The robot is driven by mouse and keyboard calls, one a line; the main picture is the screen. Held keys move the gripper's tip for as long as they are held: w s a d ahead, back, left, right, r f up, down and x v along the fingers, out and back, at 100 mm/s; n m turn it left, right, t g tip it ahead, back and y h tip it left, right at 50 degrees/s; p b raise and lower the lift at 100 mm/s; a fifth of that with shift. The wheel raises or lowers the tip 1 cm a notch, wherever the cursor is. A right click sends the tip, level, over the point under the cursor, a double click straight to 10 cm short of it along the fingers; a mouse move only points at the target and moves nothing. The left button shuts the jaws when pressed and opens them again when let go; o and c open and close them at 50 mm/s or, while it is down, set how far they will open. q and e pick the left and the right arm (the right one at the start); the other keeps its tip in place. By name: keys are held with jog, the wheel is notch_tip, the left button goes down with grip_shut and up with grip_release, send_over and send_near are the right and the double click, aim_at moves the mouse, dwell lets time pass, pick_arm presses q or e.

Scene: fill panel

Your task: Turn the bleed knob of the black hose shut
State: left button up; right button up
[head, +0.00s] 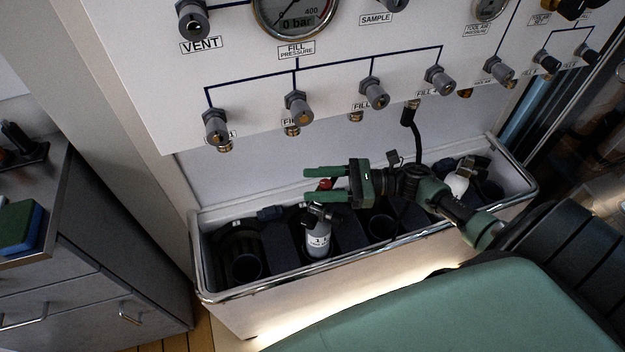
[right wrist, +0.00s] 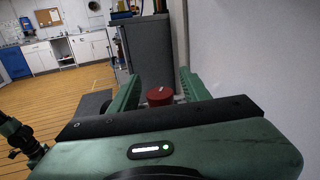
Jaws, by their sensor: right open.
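My right gripper (head: 308,185) reaches in from the right above the trough, with its two green fingers open and pointing left. A red knob (head: 325,184) shows between the fingers, above a grey bottle (head: 318,238) standing in the trough. In the right wrist view the red knob (right wrist: 160,96) sits between the open fingers (right wrist: 160,88), with gaps at both sides. A black hose (head: 416,125) hangs from the panel at the right. Whether the red knob belongs to that hose is hidden behind my gripper and wrist. My left gripper is not in view.
The white panel (head: 230,75) carries gauges and a row of grey valve knobs (head: 297,106) above the trough. The chrome-rimmed trough (head: 250,291) has dark round holders and a white-topped bottle (head: 458,184) at right. A grey cabinet (head: 95,290) stands at left.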

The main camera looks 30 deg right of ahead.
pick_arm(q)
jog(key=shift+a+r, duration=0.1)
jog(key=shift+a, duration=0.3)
pick_arm(e)
jog(key=shift+w+a, duration=0.2)
jog(key=shift+a, duration=0.15)
grip_shut()
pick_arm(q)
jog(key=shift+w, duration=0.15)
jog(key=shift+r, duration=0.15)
pick_arm(e)
jog(key=shift+m+t, duration=0.3)
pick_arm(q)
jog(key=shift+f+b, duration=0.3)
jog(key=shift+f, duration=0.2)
pick_arm(e)
jog(key=shift+w+d+m+t+h, duration=0.2)
jog(key=shift+d+m+t+h, duration=0.2)
jog(key=shift+m+t+h, duration=1.7)
jog(key=shift+w+d+m+t+h, duration=0.35)
jog(key=shift+m+t+h, duration=0.35)
jog(key=shift+m+h, duration=1.55)
jog(key=shift+w+d+m+t+h, duration=0.1)
jog(key=shift+d+m+t+h, duration=0.35)
jog(key=shift+m+t+h, duration=1.8)
jog(key=shift+n+g+h, duration=0.85)
jog(key=shift+n+h, duration=0.05)
jog(key=shift+h, duration=0.3)
